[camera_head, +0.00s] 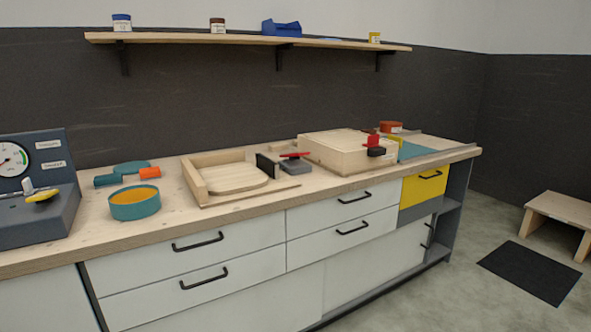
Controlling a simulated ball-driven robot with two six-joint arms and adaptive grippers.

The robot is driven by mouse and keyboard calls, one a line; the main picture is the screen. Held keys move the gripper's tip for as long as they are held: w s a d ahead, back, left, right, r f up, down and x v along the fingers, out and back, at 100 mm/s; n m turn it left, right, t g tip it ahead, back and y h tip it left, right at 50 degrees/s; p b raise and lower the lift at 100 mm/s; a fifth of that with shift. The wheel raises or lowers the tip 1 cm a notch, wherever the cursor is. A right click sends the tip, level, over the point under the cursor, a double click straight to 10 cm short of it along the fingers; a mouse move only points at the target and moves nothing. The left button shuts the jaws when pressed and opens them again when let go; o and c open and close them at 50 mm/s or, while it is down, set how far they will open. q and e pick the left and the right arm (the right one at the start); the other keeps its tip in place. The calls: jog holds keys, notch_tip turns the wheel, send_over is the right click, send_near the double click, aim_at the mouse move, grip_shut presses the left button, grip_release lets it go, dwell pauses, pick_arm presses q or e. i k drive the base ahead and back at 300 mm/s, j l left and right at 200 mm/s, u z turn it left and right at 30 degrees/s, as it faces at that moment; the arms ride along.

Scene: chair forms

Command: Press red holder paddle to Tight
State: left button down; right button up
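A red paddle (295,155) lies nearly flat on top of a small grey block (296,167) on the workbench, beside a wooden form (194,183) with a rounded panel in it. A black upright pad (266,167) stands between the block and the form. A second red lever (373,140) stands upright above a black knob on the front of a pale wooden box (335,148). Any Tight marking is too small to make out. Neither of my grippers shows in this view.
A gauge console (38,215) with a yellow-topped lever stands at the left end. A teal round tin (135,206) and a teal tool with an orange end (128,173) lie near it. A wooden shelf (200,39) runs above. A stool (560,208) and dark mat (529,272) are at right.

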aim_at(292, 156)
jog(key=i+j+z, duration=0.1)
jog(key=i+z, duration=0.15)
jog(key=i, duration=0.2)
jog(key=i+j+z, duration=0.25)
jog(key=i, duration=0.15)
jog(key=i+j+z, duration=0.25)
jog(key=i, duration=0.15)
